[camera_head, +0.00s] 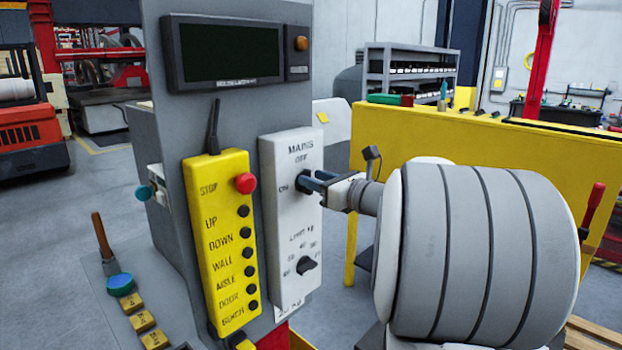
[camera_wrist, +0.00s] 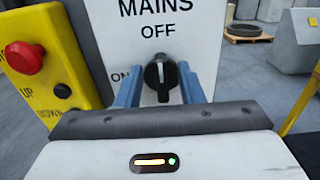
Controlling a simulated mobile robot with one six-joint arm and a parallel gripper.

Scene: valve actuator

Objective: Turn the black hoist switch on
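The black hoist switch (camera_wrist: 160,76) is a round rotary knob on the white panel marked MAINS (camera_head: 290,215). In the wrist view its white line points up towards OFF, and ON is printed to its left. My gripper (camera_wrist: 158,92) is open, with one blue finger on each side of the knob and a gap showing on both sides. In the head view my gripper (camera_head: 312,181) reaches the panel from the right, and the fingers partly hide the knob.
A second black knob (camera_head: 307,265), marked as a limit, sits lower on the white panel. A yellow pendant (camera_head: 222,240) with a red stop button (camera_head: 245,183) stands close to the left. A dark display (camera_head: 230,52) is above. A yellow bench (camera_head: 440,135) stands behind my arm.

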